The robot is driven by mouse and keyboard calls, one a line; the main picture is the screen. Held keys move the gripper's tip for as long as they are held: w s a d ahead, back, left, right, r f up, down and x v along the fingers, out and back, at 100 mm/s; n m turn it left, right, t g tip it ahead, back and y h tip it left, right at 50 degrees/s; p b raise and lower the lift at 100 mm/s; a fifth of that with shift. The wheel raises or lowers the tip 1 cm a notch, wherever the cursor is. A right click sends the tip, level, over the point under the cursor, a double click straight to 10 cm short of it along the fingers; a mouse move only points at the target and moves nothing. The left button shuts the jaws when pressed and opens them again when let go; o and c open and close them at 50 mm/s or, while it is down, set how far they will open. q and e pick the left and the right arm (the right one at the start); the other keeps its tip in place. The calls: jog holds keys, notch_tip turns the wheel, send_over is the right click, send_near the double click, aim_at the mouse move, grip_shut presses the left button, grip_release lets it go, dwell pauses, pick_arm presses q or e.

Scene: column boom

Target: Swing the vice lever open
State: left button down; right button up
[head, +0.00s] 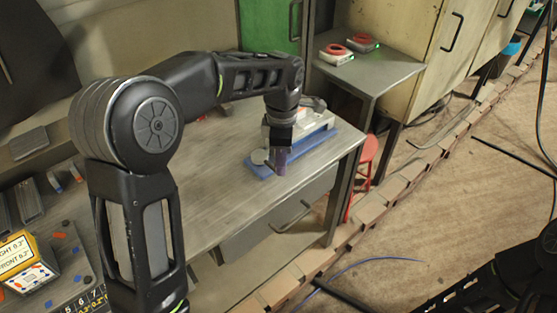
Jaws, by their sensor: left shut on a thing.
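The vice (318,122) is a pale grey body on a blue base (318,147), near the right end of the workbench. My left arm reaches over the bench from the left, and my left gripper (280,148) points down at the front left of the vice. It is shut on what looks like the vice lever (282,158), a dull purple-grey upright piece. The arm and gripper hide part of the vice, and the fingertips are small and dark. My right arm shows only at the lower right corner; its gripper is out of view.
The workbench (215,185) is bare left of the vice. Small parts and a yellow-edged sign (22,262) are at lower left. A red stool (366,160) stands beside the bench. A side table (375,72) with two red-and-white devices is behind. Cables lie on the floor.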

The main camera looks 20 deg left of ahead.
pick_arm(q)
jog(key=shift+w+r, duration=0.1)
jog(key=c, duration=1.1)
grip_release()
notch_tip(320, 180, up, 8)
jog(key=shift+f+b, duration=0.15)
jog(key=shift+b, duration=0.2)
